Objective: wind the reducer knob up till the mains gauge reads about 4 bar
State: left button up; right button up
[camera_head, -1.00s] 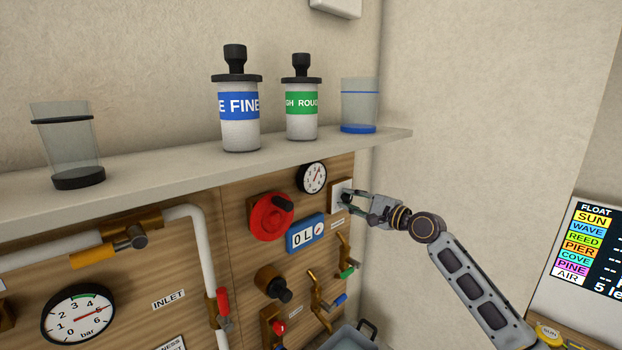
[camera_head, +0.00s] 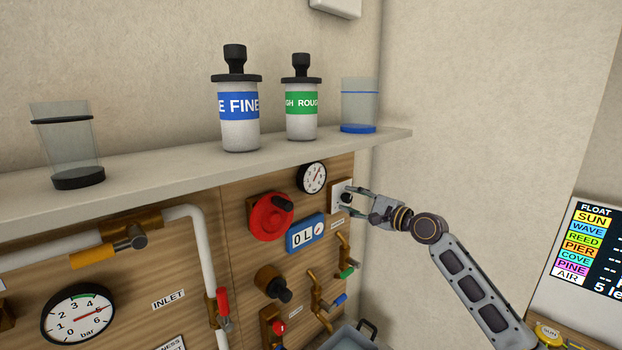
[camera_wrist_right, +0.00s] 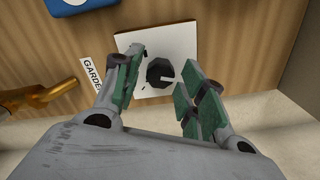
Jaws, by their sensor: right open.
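The large round gauge (camera_head: 78,314) marked in bar is at the lower left, with a green band near 3 to 4. Its needle points right, near the 5; the exact reading is hard to tell. A brass fitting with a black knob (camera_head: 280,290) sits lower on the panel; I cannot tell if it is the reducer knob. In the right wrist view, a dark knob (camera_wrist_right: 160,72) on that plate lies between and beyond the open fingers (camera_wrist_right: 152,92). My left gripper is not in view.
A shelf (camera_head: 200,162) with bottles and glasses overhangs the panel. A red wheel (camera_head: 270,217), a blue display (camera_head: 306,233) and brass taps crowd the area left of my right gripper.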

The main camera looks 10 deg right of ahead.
jog(key=shift+v, duration=2.8)
